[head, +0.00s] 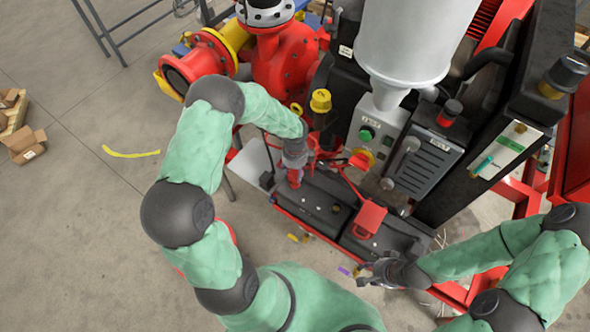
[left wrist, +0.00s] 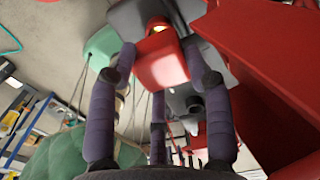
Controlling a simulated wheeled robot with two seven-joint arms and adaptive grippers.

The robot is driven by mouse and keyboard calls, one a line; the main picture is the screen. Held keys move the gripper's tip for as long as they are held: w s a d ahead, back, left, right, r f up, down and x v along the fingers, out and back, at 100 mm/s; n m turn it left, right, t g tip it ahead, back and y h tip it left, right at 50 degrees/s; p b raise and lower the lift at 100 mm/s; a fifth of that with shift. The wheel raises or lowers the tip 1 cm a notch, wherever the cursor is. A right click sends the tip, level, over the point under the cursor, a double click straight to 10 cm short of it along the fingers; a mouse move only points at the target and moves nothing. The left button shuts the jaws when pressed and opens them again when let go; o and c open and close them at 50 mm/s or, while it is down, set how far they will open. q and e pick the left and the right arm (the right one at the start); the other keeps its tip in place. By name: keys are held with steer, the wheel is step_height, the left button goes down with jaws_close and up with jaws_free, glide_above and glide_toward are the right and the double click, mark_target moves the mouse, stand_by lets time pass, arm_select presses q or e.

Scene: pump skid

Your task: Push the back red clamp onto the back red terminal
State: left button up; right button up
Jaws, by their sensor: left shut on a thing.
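My left gripper (head: 295,172) is over the back end of the black batteries (head: 318,205). It is shut on a red clamp (head: 295,180), which points down at the battery top. In the left wrist view the purple fingers of my left gripper (left wrist: 160,85) are on either side of the red clamp (left wrist: 162,62). The back red terminal cannot be made out; the clamp and gripper seem to cover that spot. A red cover or clamp (head: 369,218) sits on the front battery. My right gripper (head: 366,274) is beside the battery's front end, empty, its fingers apart.
A grey control box (head: 376,138) with a green button and a black panel (head: 424,158) stand right behind the batteries. Red cables (head: 345,178) run across the battery tops. A red pump (head: 285,60) stands at the back. Floor at left is mostly clear.

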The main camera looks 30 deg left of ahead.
arm_select(q)
steer(key=shift+f+b, duration=1.05)
steer(key=shift+f, duration=0.4)
stand_by(0.4)
steer(key=o, duration=1.4)
step_height(320, 180, up, 12)
